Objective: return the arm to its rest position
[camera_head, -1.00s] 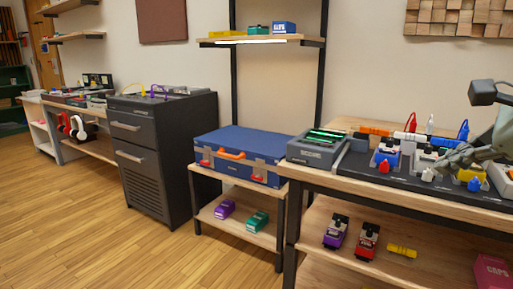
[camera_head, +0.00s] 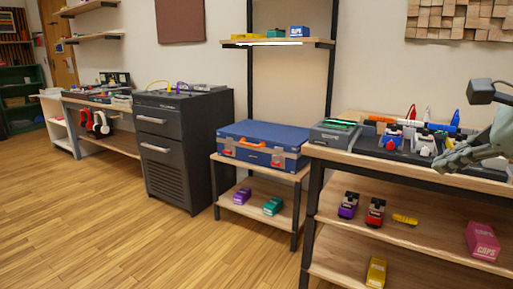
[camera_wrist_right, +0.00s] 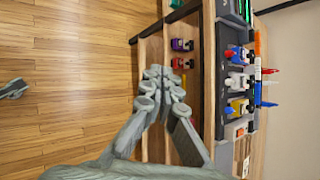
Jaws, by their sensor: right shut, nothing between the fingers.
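My right arm enters the head view from the right edge, its grey gripper (camera_head: 452,158) in front of the bench with the pedals. In the right wrist view the right gripper's fingers (camera_wrist_right: 163,88) are together with nothing held between them. They are over the floor and the bench's edge, apart from the pedals.
The wooden bench (camera_head: 335,155) carries a black pedalboard (camera_head: 375,146) with several pedals. Its lower shelf holds pedals and a pink box (camera_head: 482,241). A blue case (camera_head: 262,140) sits on a low stand beside a dark drawer cabinet (camera_head: 180,150). The wooden floor (camera_head: 110,220) is clear.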

